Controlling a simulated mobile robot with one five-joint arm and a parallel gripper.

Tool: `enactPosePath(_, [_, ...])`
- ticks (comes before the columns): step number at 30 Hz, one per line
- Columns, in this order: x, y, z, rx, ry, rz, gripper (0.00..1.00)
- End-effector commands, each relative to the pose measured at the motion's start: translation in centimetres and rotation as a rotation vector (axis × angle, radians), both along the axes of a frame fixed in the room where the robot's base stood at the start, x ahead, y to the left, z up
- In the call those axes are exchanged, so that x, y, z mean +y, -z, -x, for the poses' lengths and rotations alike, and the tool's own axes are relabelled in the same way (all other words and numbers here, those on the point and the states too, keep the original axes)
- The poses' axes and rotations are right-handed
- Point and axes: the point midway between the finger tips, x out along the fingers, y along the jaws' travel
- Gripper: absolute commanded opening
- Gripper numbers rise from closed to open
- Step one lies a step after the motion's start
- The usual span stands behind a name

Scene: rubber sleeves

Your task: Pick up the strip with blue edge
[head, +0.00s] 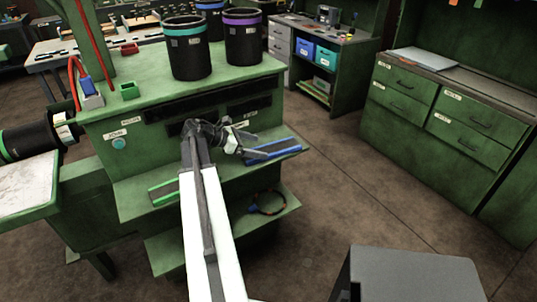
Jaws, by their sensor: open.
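The strip with blue edge (272,149) lies on the right part of the upper green shelf (140,191) of the green machine in the head view. It is dark with bright blue along its edge. My gripper (262,145) is open, with its fingers pointing right towards the strip's left end. It overlaps that end in the picture, and I cannot tell whether it touches. Nothing shows between the fingers. A strip with green edges (163,192) lies on the same shelf to the left, partly hidden by my arm.
Black canisters with teal (190,55) and purple (244,42) bands stand on the machine top. A cable loop (268,203) lies on the lower shelf. A grey box-like surface (415,275) is at the bottom right. Green drawers (440,115) stand right, with open floor between.

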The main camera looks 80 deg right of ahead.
Motion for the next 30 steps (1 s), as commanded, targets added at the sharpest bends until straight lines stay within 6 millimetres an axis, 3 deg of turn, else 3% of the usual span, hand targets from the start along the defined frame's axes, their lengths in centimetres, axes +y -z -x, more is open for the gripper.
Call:
enactPosePath(6, [-0.4,0.7,0.6,0.000,-0.004,0.000,0.92])
enactPosePath(14, [-2.3,2.6,3.8,0.000,-0.007,0.000,0.92])
enactPosePath(20, [-2.5,2.4,4.0,0.000,-0.009,0.000,0.92])
enactPosePath(21, [-2.5,2.4,3.9,0.000,-0.009,0.000,0.89])
enactPosePath(28, [-2.5,2.4,3.9,0.000,-0.009,0.000,0.25])
enactPosePath(30, [-2.5,2.4,3.9,0.000,-0.009,0.000,0.25])
